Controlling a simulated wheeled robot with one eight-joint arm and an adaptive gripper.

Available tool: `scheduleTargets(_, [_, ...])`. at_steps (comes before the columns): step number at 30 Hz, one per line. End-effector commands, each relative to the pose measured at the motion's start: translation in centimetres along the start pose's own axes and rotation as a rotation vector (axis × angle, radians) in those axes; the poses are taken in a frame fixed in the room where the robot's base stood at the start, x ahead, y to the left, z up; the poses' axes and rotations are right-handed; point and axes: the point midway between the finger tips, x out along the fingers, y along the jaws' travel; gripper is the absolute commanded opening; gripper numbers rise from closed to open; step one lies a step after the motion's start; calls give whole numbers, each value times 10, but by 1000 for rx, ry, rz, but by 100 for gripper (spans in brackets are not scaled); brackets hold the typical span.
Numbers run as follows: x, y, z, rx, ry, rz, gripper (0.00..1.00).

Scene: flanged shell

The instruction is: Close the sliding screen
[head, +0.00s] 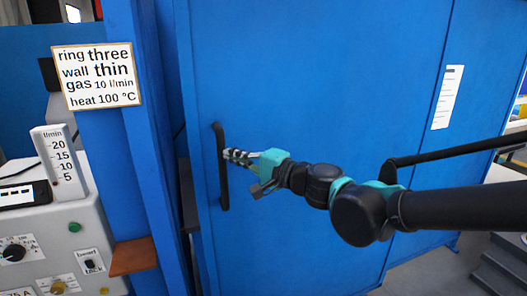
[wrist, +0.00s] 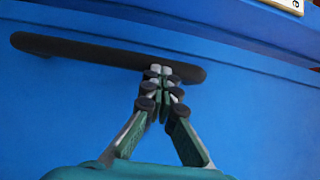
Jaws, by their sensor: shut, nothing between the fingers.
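The sliding screen (head: 300,80) is a large blue panel filling the middle of the head view. Its black vertical bar handle (head: 223,185) is near its left edge. In the wrist view the handle (wrist: 90,50) runs across the upper part of the blue panel (wrist: 50,120). My gripper (head: 230,154) is at the handle's upper half, coming from the right. In the wrist view the fingertips of my gripper (wrist: 160,72) are together and overlap the handle's lower edge. The fingers look shut with nothing between them. I cannot tell whether they touch the handle.
A blue post (head: 150,150) stands left of the screen, with a narrow dark gap between. A sign (head: 97,77) hangs on the blue frame. A grey control box (head: 60,240) with a flow meter (head: 60,160) is at left. Grey steps (head: 500,262) are at lower right.

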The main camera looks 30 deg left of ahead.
Motion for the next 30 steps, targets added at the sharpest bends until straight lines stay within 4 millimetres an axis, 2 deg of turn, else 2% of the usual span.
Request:
scheduleTargets(4, [19, -1, 25, 0, -1, 0, 0])
scheduleTargets(11, [33, -1, 45, 0, 3, 0, 0])
scheduleTargets(30, [35, 0, 47, 0, 5, 0, 0])
